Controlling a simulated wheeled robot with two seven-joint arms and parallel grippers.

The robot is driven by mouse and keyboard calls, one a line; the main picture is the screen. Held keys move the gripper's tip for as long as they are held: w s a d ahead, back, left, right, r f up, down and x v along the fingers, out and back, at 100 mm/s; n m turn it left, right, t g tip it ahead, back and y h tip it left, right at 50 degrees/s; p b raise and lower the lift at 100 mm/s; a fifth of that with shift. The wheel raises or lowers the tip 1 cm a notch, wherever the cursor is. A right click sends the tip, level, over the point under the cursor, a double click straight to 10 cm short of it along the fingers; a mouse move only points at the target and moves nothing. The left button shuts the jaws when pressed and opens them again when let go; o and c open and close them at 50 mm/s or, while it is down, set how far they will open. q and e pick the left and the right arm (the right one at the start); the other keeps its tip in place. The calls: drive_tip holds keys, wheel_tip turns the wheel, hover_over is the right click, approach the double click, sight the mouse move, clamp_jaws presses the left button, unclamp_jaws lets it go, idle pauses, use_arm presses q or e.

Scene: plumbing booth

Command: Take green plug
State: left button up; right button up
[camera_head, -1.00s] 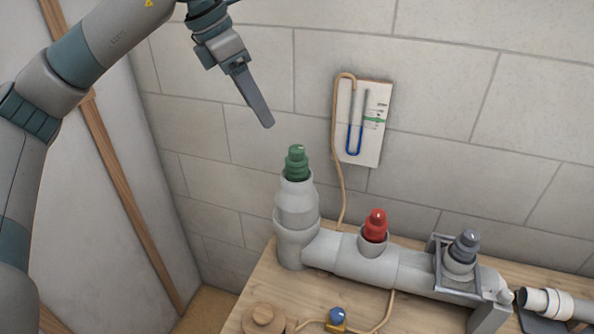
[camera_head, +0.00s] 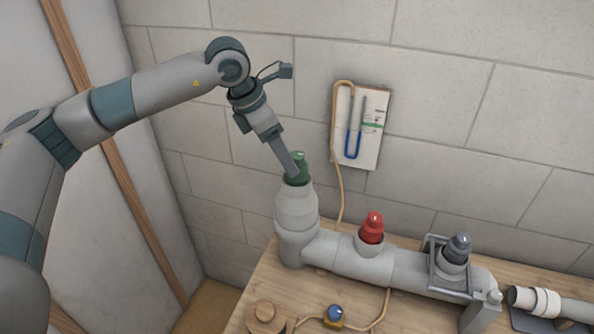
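The green plug (camera_head: 300,166) sits upright in the mouth of the tall grey pipe riser (camera_head: 296,212) at the left end of the pipe assembly. My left gripper (camera_head: 293,174) reaches down to it from the upper left. A finger lies in front of the plug's left side and hides part of it. The other finger is not distinguishable, so I cannot tell whether the gripper has closed on the plug. My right gripper is not in view.
A red plug (camera_head: 372,227) and a grey plug (camera_head: 458,250) stand in openings along the horizontal pipe (camera_head: 350,257). A gauge board (camera_head: 366,128) with a tan hose hangs on the wall behind. A round wooden piece (camera_head: 265,316) and a blue-topped valve (camera_head: 334,313) are at the table's front.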

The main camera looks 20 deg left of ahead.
use_arm(q)
drive_tip(key=shift+f, duration=0.1)
idle(0.3)
drive_tip(key=shift+w+d+f+p, duration=0.45)
drive_tip(key=shift+f+p, duration=0.15)
drive_tip(key=shift+p, duration=0.4)
drive_tip(key=p+x, duration=0.1)
drive_tip(key=x, duration=0.2)
drive_tip(key=shift+r+p, duration=0.1)
drive_tip(key=shift+p, duration=0.2)
drive_tip(key=shift+w+f, duration=0.15)
drive_tip(key=shift+f, duration=0.2)
drive_tip(key=shift+c, duration=0.3)
drive_tip(key=c, duration=1.5)
drive_tip(key=shift+o, duration=0.2)
drive_tip(key=shift+r, duration=0.15)
